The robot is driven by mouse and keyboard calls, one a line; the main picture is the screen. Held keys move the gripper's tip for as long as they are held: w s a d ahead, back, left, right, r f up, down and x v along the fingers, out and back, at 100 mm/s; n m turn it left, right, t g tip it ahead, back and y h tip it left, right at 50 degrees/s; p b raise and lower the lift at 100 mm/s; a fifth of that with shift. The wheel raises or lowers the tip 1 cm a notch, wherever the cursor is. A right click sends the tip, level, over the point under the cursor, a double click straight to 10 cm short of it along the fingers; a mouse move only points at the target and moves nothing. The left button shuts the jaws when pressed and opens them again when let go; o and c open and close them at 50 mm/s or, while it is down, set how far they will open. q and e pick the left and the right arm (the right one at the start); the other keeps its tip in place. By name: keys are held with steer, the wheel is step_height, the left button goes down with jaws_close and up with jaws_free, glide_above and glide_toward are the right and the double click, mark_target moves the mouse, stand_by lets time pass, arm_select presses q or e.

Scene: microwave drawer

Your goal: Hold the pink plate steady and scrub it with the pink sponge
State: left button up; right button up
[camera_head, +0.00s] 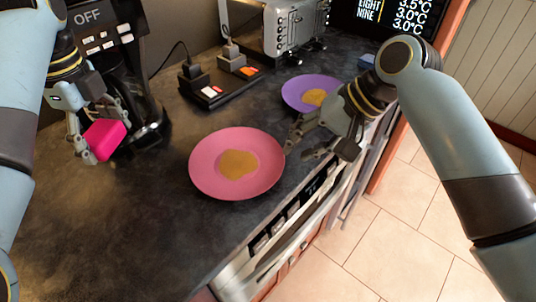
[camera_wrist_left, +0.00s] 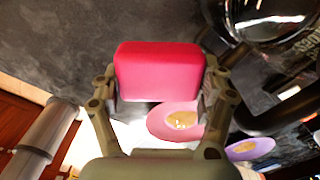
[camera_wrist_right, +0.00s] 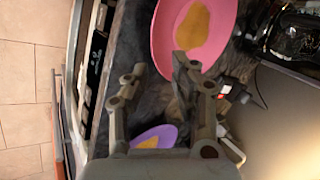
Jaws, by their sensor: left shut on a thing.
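The pink plate (camera_head: 207,173) lies flat on the dark counter with a yellow-brown stain in its middle. It also shows in the right wrist view (camera_wrist_right: 222,25) and the left wrist view (camera_wrist_left: 160,118). My left gripper (camera_head: 98,142) is shut on the pink sponge (camera_head: 105,139) and holds it left of the plate, near the coffee machine. The sponge fills the space between the fingers in the left wrist view (camera_wrist_left: 158,72). My right gripper (camera_head: 296,146) is open at the plate's right edge, its fingertips close to the rim. I cannot tell whether they touch it.
A purple plate (camera_head: 296,84) with a yellow stain lies behind my right gripper. A black coffee machine (camera_head: 133,85) stands at the left back. Power strips with plugs (camera_head: 212,92) and a toaster (camera_head: 290,30) are at the back. The counter's front edge drops to a tiled floor (camera_head: 345,250).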

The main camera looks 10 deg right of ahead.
mark_target(277, 165)
steer(key=x, duration=0.7)
steer(key=shift+a+f, duration=0.1)
jaws_close()
steer(key=shift+o, duration=0.9)
jaws_free()
jaws_close()
